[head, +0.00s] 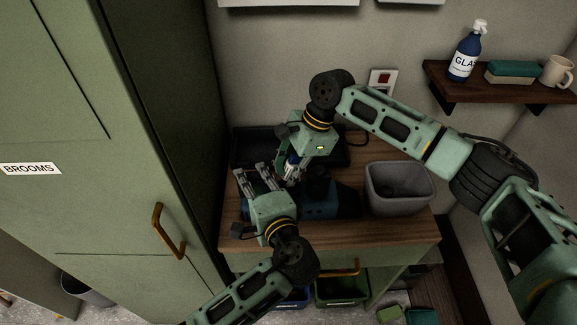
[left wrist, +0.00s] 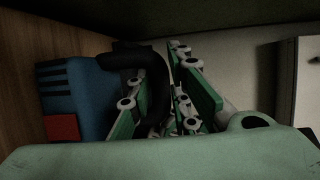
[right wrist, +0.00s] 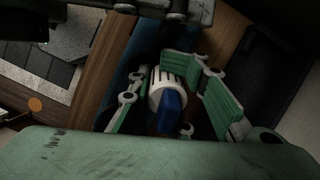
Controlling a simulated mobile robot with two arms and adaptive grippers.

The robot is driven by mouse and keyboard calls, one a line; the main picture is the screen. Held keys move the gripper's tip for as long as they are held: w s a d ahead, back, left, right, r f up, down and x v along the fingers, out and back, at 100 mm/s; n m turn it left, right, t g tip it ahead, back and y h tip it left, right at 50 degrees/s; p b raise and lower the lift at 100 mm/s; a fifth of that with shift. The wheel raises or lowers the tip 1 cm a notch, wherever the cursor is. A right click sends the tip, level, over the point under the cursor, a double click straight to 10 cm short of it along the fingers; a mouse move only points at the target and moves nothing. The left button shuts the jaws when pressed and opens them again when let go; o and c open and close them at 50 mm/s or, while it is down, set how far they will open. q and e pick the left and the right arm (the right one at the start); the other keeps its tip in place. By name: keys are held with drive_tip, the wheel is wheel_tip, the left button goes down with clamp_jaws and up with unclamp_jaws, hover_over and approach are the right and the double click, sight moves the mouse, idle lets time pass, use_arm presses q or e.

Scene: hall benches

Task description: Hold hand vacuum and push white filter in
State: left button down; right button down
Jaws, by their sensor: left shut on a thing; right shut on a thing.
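The hand vacuum, blue and black, lies on the wooden bench top, partly hidden by my grippers; its blue body (head: 318,209) shows in the head view. In the left wrist view its blue body with a red part (left wrist: 75,100) is at the left. My left gripper (head: 262,178) is shut on its black handle (left wrist: 152,88). The white ribbed filter with a blue tab (right wrist: 167,92) sits between the green finger pads of my right gripper (right wrist: 172,95), which is shut on it close to the vacuum. Whether the filter touches its seat is hidden.
A grey bin (head: 399,188) stands right of the vacuum on the bench (head: 390,224). A black tray (head: 250,143) lies at the back. The green cabinet (head: 70,215) closes off the left side. A wall shelf (head: 490,88) holds a spray bottle, a sponge-like block and a mug.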

drive_tip(key=shift+s+d+f, duration=0.2)
drive_tip(key=shift+s+f, duration=0.2)
drive_tip(key=shift+f, duration=0.15)
drive_tip(key=c, duration=1.4)
unclamp_jaws()
drive_tip(key=shift+w, duration=0.15)
drive_tip(key=shift+c, duration=0.2)
drive_tip(key=shift+w+r, duration=0.1)
drive_tip(key=shift+r, duration=0.05)
drive_tip(key=v, duration=1.2)
drive_tip(key=shift+w, duration=0.15)
drive_tip(key=shift+c, duration=0.6)
